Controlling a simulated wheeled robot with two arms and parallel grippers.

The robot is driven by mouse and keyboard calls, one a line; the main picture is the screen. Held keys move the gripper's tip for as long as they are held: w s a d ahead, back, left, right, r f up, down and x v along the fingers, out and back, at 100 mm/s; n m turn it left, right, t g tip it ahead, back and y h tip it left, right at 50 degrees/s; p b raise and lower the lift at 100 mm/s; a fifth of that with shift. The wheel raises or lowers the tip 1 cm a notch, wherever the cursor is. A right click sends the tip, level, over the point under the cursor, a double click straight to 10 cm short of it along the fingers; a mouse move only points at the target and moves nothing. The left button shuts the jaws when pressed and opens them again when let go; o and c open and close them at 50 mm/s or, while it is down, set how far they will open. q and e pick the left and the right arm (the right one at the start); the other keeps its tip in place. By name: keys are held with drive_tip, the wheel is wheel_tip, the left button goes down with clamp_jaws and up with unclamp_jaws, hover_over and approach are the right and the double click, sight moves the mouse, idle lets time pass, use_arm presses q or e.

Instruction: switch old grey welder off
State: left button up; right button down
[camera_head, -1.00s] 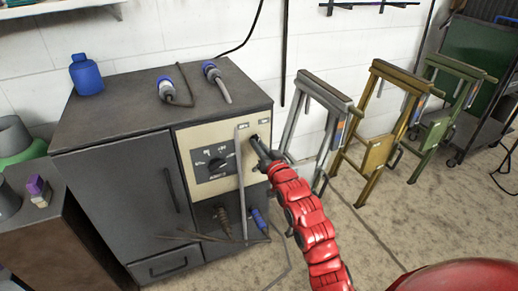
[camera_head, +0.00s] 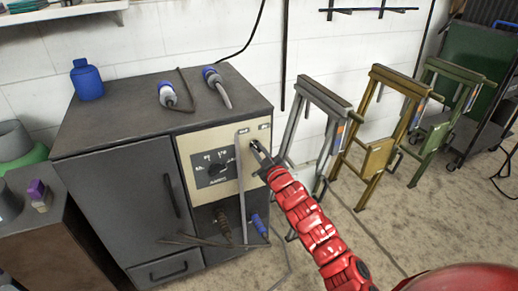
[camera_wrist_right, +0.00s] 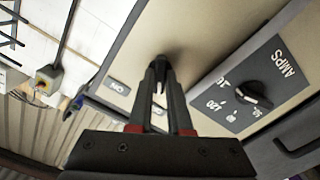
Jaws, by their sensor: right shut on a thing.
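The old grey welder (camera_head: 110,184) is a dark grey cabinet with a beige control panel (camera_head: 188,148) at its front right. The panel carries a black AMPS dial (camera_head: 214,169), also in the right wrist view (camera_wrist_right: 254,94). My right gripper (camera_head: 256,148) is at the panel's upper right, just below two small labels. In the right wrist view its fingers (camera_wrist_right: 160,72) are shut on a small dark switch (camera_wrist_right: 168,62), mostly hidden between and behind the tips. A label (camera_wrist_right: 120,87) beside it appears to read ON, upside down. My left gripper is not in view.
A grey bent rod (camera_head: 241,185) runs up in front of the panel. Folded metal stands (camera_head: 375,155) lean at the right; floor lies open before them.

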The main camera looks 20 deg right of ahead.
drive_tip(key=shift+n, duration=0.7)
drive_tip(key=shift+f+p, duration=0.1)
drive_tip(key=shift+p, duration=0.2)
drive_tip(key=c, duration=0.8)
unclamp_jaws()
drive_tip(key=shift+c, duration=0.2)
drive_tip(key=shift+s, duration=0.15)
drive_tip(key=s+p, duration=0.3)
drive_tip(key=s, duration=1.4)
